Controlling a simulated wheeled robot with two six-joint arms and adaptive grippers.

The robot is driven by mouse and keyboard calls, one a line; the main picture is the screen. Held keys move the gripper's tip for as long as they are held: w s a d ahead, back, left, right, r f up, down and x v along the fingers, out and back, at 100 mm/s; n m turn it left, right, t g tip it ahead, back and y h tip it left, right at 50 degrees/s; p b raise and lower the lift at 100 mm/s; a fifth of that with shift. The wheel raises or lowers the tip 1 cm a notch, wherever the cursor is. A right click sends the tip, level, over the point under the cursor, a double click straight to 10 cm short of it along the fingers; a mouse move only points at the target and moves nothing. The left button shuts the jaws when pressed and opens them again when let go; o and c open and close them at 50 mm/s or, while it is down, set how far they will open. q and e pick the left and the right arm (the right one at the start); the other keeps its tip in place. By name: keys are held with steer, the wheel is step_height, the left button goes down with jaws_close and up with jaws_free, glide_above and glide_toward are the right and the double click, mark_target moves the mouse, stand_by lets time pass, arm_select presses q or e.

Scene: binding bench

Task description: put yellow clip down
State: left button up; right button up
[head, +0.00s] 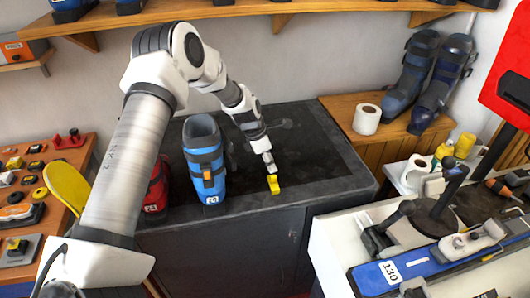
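The yellow clip (274,185) is at the tips of my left gripper (271,174), near the front edge of the dark bench top (325,177). My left arm comes in from the left and reaches over the bench, with the gripper pointing down. The fingers look closed on the upper part of the clip. I cannot tell whether the clip's lower end touches the bench. My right gripper is not in view.
A blue ski boot (205,160) stands left of the clip, with a red boot (157,188) beside it, partly hidden by my arm. A white bench (333,258) with a blue ski (430,265) is at front right. The bench top right of the clip is clear.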

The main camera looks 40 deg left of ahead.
arm_select(q)
steer(key=v, duration=0.6)
steer(key=s+d+f+m+g+y, duration=0.1)
steer(key=s+d+f+m, duration=0.55)
steer(key=f, duration=0.25)
steer(key=s+d+f+m+g, duration=0.1)
steer(key=s+d+f+m, duration=0.45)
steer(key=s+f, duration=0.3)
steer(key=s+d+f+m, duration=0.2)
steer(key=s+m, duration=0.5)
steer(key=s, duration=0.3)
steer(key=s+d+f+m+y, duration=0.1)
steer(key=s+d+f+m, duration=0.1)
steer(key=s+m, duration=0.6)
steer(key=shift+s+d+f+g+y+b, duration=0.3)
steer(key=shift+s+f, duration=0.3)
steer(key=shift+s, duration=0.5)
